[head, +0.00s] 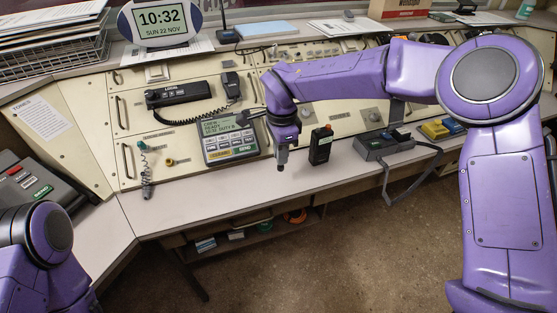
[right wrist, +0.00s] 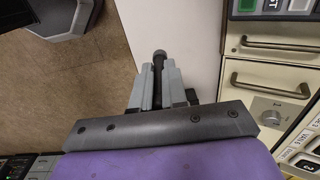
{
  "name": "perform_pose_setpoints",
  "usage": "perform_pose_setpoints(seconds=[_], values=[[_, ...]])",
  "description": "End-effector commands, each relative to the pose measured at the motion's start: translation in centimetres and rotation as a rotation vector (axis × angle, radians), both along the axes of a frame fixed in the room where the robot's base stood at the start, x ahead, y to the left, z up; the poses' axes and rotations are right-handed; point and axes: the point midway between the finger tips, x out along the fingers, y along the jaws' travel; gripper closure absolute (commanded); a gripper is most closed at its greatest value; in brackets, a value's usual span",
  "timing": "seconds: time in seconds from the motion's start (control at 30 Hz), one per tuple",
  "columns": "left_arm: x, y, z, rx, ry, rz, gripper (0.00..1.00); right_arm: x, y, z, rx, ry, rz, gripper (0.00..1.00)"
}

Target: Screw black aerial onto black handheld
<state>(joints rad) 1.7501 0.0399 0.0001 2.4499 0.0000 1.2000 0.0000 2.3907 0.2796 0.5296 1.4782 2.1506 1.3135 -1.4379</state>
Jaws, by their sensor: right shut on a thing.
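The black handheld (head: 321,145) stands upright on the desk, with a small orange-red mark near its top. My right gripper (head: 281,161) is just left of it in the head view, pointing down over the desk and apart from it. In the right wrist view my right gripper (right wrist: 157,88) is shut on a slim black stick, which looks like the black aerial (right wrist: 159,58); its rounded end sticks out past the fingertips. My left gripper is out of view; only part of my left arm shows at the lower left.
A grey box with a strap (head: 385,143) sits right of the handheld, with a yellow unit (head: 435,130) beyond. A grey keypad terminal (head: 229,139) stands to the left, near a coiled cord (head: 146,166). The desk's front strip (head: 225,195) is clear.

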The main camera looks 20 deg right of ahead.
Motion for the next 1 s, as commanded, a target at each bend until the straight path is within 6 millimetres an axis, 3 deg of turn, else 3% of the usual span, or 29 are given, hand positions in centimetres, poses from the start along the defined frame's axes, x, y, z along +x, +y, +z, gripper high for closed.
perform_pose_setpoints(seconds=[0.13, 0.3, 0.5, 1.0], values=[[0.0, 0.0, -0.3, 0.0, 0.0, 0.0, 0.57, -3.2, -0.1, 4.0, 0.004, -0.005, 0.001, 1.0], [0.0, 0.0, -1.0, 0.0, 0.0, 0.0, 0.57, -7.9, -0.3, 5.7, 0.003, -0.004, 0.003, 1.0], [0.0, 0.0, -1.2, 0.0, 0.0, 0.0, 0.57, -11.1, -0.4, 7.2, 0.002, -0.002, 0.001, 1.0], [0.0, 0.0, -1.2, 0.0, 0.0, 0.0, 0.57, -12.0, -0.4, 7.6, 0.0, 0.0, 0.0, 1.0]])
